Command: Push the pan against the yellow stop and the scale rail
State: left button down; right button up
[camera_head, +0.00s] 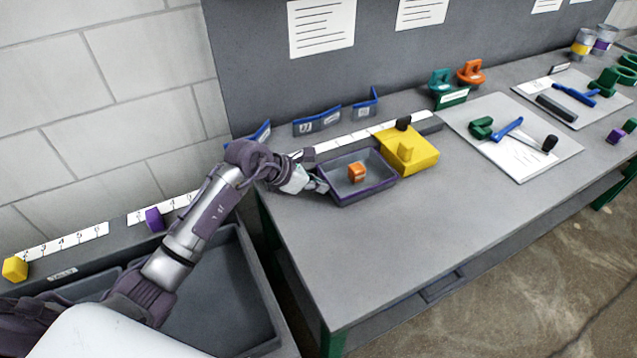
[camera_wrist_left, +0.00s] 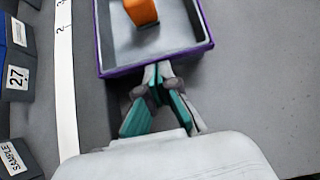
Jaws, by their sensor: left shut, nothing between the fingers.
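The pan (camera_head: 373,191) is a grey tray with a purple rim, holding an orange block (camera_head: 356,173). Its near wall also shows in the left wrist view (camera_wrist_left: 120,71). The yellow stop (camera_head: 421,156) stands right of the pan; the pan's right end is close to it, and I cannot tell whether they touch. The scale rail (camera_head: 362,134) with white number strip runs behind the pan; in the left wrist view a strip of bench shows between strip (camera_wrist_left: 66,90) and pan. My left gripper (camera_head: 325,187) is shut and empty, its tips at the pan's left wall. My right gripper is not in view.
Blue-edged bins (camera_head: 317,120) stand behind the rail. A grey board (camera_head: 554,158) with paper and tools lies to the right. The bench front is clear. A lower table at left holds a purple block (camera_head: 154,220) and a yellow block (camera_head: 14,269).

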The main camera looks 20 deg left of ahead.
aim_at(344, 185)
pick_arm(q)
jog(key=shift+w+d+b, duration=0.7)
jog(key=shift+w+d, duration=0.4)
jog(key=shift+w, duration=0.05)
jog(key=shift+w+d, duration=0.1)
jog(key=shift+r, duration=0.1)
